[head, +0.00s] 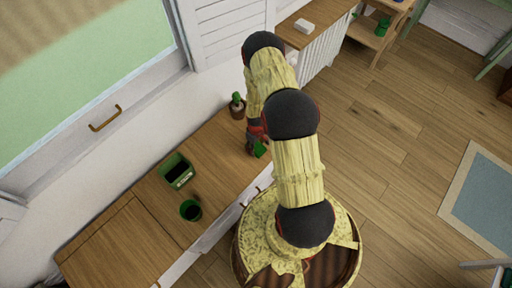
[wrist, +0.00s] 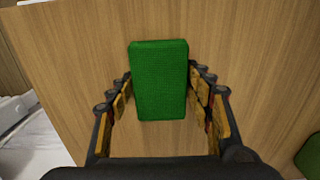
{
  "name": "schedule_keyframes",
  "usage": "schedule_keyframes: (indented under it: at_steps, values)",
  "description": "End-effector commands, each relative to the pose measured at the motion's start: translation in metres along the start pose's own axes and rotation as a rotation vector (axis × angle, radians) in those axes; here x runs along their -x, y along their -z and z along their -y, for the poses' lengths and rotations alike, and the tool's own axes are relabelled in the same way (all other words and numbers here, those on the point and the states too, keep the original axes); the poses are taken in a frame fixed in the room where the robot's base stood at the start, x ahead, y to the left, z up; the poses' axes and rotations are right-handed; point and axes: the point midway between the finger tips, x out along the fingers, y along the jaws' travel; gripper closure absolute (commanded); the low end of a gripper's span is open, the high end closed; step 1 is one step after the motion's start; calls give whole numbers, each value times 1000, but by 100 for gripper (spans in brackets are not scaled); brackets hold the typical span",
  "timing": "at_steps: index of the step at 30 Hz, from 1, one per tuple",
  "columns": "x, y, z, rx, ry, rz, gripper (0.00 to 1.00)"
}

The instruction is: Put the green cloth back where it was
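The green cloth (head: 260,149) looks like a small flat rectangular pad. In the head view it is at the lower end of my arm, over the front part of the wooden worktop (head: 222,148). In the wrist view the cloth (wrist: 159,80) lies between my gripper's (wrist: 160,80) fingertips. The fingertips meet its left and right edges with no clear gap, so my gripper appears shut on it. In the head view my gripper (head: 254,140) is partly hidden by my arm. Any gap between cloth and worktop cannot be judged.
A green tub (head: 177,171) with dark contents and a green cup (head: 190,210) stand on the worktop to the left. A potted cactus (head: 237,106) stands behind my gripper. Bare wood lies between tub and gripper. A green thing (wrist: 310,155) shows at the wrist view's right edge.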

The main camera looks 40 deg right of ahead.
Motion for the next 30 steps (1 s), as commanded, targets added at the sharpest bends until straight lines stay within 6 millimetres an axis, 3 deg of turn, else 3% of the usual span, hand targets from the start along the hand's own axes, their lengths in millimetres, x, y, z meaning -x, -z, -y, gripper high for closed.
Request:
schedule_keyframes:
  at_steps: [9,20,23,30]
  values:
    - [0,0,0,0,0,0,31]
    - [3,0,0,0,0,0,31]
    - [15,1,-1,0,-1,-2,31]
    - [64,1,0,0,-1,-2,31]
